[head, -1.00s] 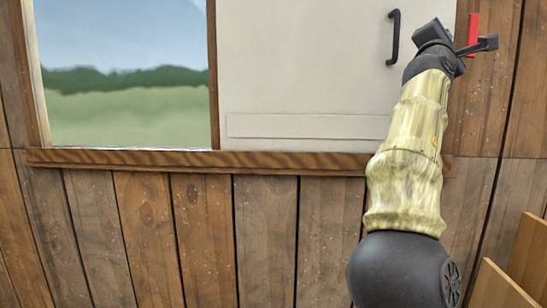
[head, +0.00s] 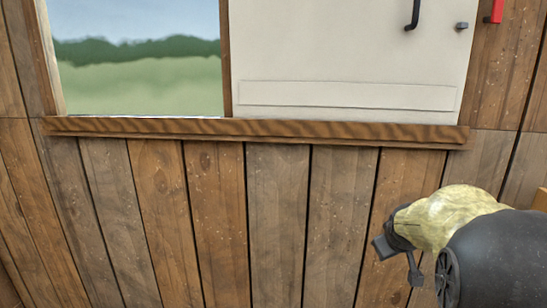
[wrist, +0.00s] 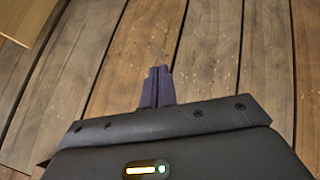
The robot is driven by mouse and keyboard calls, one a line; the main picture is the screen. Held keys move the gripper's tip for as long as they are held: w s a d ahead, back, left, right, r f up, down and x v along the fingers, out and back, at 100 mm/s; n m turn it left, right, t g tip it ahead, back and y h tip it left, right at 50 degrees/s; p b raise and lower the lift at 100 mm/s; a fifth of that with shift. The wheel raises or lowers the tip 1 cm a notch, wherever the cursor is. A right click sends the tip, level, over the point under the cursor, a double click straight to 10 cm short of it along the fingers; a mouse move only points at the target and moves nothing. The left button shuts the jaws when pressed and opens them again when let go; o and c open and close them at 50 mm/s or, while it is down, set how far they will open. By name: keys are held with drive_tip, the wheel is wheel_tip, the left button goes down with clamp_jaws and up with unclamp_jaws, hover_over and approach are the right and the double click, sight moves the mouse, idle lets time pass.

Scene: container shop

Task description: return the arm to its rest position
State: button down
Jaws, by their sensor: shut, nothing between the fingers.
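My gripper (head: 398,262) is at the lower right of the head view, in front of the plank wall and below the wooden sill. My arm is folded in, and part of the gripper is hidden behind it. In the wrist view my gripper (wrist: 157,88) shows its two fingers together, with nothing between them and only planks beyond. It touches nothing that I can see.
A white panel (head: 330,60) with a black handle (head: 413,14) stands beside a window (head: 140,70). A wooden sill (head: 250,130) juts out beneath them. A red piece (head: 496,11) is at upper right. A pale board (wrist: 22,22) shows in the wrist view.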

drive_tip(key=s+a+f+m+g+y, duration=0.1)
drive_tip(key=s+a+f+g, duration=0.1)
drive_tip(key=s+a+f, duration=0.5)
drive_tip(key=s+a+f+m+g+y, duration=0.1)
drive_tip(key=s+a+f, duration=0.5)
drive_tip(key=s, duration=0.6)
drive_tip(key=shift+s+a+f+m+g+y, duration=0.25)
drive_tip(key=shift+a+f+m+g+y, duration=0.2)
drive_tip(key=shift+g, duration=0.55)
drive_tip(key=shift+d, duration=0.1)
